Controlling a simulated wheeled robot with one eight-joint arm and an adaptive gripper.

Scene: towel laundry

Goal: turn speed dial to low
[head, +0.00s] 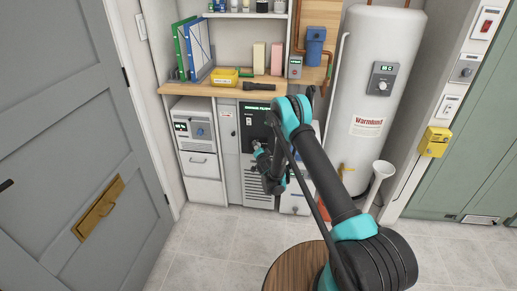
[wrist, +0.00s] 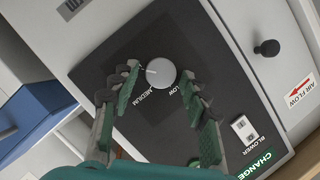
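The speed dial (wrist: 161,72) is a round grey knob on a black panel (wrist: 205,45) in the wrist view. A small light mark on it points toward the left of that picture. The words MEDIUM and LOW are printed below the dial; other labels may be hidden by my fingers. My gripper (wrist: 160,78) is open, with one green-padded finger on each side of the dial. Small gaps seem to show between the fingertips and the dial. In the head view my gripper (head: 260,152) is at the black panel front (head: 256,124), and the dial is hidden or too small to tell.
A blower switch (wrist: 243,130), a green CHANGE sign (wrist: 257,164) and a black knob (wrist: 267,48) lie near the dial. A wooden counter (head: 220,91) runs above the cabinet. A white water heater (head: 374,90) stands right. The floor (head: 220,235) in front is clear.

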